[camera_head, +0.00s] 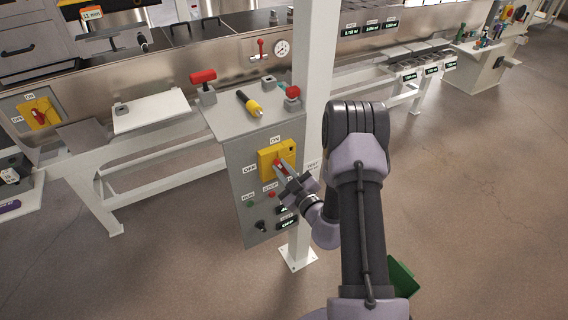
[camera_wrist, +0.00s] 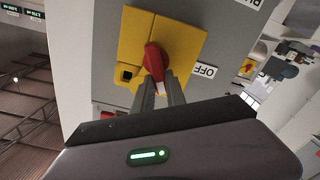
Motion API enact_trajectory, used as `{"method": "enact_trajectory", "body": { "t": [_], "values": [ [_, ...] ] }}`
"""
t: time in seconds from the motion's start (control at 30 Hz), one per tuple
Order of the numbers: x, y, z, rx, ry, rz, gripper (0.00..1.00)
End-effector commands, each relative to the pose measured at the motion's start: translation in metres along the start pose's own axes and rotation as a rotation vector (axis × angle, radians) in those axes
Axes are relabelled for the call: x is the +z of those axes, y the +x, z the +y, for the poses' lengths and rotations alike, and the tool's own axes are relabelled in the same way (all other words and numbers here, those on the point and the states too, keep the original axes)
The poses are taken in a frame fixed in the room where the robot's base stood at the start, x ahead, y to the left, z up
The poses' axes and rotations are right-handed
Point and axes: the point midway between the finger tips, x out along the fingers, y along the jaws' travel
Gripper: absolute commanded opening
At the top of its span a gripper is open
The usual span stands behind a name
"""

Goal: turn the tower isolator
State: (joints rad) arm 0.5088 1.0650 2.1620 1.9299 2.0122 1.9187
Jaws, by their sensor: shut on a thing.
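The tower isolator is a red handle (camera_wrist: 155,60) on a yellow plate (camera_wrist: 138,40) fixed to a grey control cabinet. In the head view the yellow plate (camera_head: 270,159) sits between an ON label above and an OFF label at its left. My gripper (camera_head: 282,168) reaches it from the lower right and covers part of the handle. In the wrist view the two fingers of my gripper (camera_wrist: 160,88) are closed on the handle's near end, one on each side. The OFF label (camera_wrist: 206,70) lies right of the handle there; the ON label is hidden.
A white post (camera_head: 314,90) stands close beside the cabinet (camera_head: 231,159). RUN and STOP buttons, a black knob and small displays sit below the isolator. A red lever (camera_head: 203,78) and a yellow-black tool (camera_head: 249,103) are on top. Another yellow-and-red switch (camera_head: 38,113) is far left.

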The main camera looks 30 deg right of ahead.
Motion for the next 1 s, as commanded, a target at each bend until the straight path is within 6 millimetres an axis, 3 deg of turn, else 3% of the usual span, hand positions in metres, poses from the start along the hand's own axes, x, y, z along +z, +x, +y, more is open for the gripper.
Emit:
{"method": "enact_trajectory", "body": {
  "t": [1.0],
  "values": [
    [0.009,0.001,-0.021,-0.002,-0.901,0.005,0.00]
  ]
}}
